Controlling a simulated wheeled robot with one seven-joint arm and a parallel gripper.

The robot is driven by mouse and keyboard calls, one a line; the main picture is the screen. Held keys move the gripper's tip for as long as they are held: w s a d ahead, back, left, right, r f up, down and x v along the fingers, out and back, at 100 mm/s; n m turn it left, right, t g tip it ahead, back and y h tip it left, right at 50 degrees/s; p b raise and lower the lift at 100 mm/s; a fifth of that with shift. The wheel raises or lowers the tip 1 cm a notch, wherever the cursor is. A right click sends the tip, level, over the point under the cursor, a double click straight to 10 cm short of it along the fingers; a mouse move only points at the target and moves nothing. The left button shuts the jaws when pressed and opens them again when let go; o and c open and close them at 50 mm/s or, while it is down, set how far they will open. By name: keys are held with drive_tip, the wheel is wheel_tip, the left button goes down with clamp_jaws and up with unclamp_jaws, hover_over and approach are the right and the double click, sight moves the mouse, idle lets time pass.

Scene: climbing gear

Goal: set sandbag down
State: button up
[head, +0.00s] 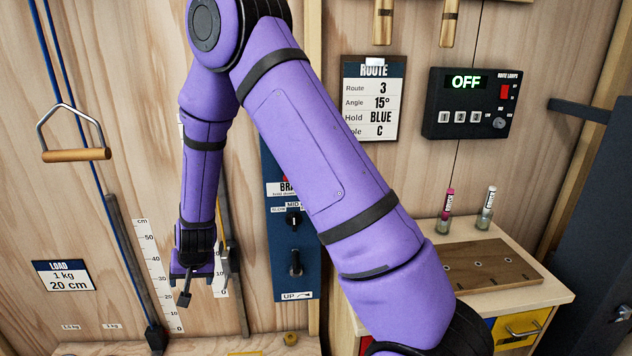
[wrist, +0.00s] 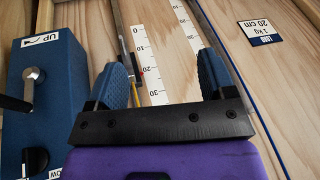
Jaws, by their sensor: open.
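I cannot make out a sandbag in either view. My gripper (head: 204,288) hangs pointing down in the head view, in front of the wall left of the blue control panel (head: 290,245). In the wrist view my gripper (wrist: 162,80) has its two blue finger pads wide apart. Nothing is held between them; only the wall and a white centimetre scale (wrist: 152,55) show there. The shelf (head: 190,345) below my gripper is partly cut off by the bottom of the head view.
A small yellow-brown piece (head: 290,338) sits on the shelf's right. A blue rope with a wooden-grip handle (head: 76,154) hangs at left, near a card reading LOAD 1 kg, 20 cm (head: 63,276). A cabinet with a wooden board (head: 490,268) and two small bottles stands at right.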

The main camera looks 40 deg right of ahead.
drive_tip(key=s+d+r+n, duration=0.15)
drive_tip(key=s+r, duration=0.35)
drive_tip(key=r, duration=0.7)
drive_tip(key=s+d+r+n, duration=0.1)
drive_tip(key=s+d+r, duration=0.35)
drive_tip(key=r, duration=0.75)
drive_tip(key=s+d+r, duration=0.1)
drive_tip(key=s+r, duration=0.2)
drive_tip(key=s, duration=0.5)
drive_tip(key=s+d+r+n, duration=0.1)
drive_tip(key=s+r, duration=0.3)
drive_tip(key=s, duration=0.4)
drive_tip(key=s+d+r+n+h, duration=0.1)
drive_tip(key=s+d+r, duration=0.2)
drive_tip(key=s, duration=0.5)
drive_tip(key=shift+r, duration=0.15)
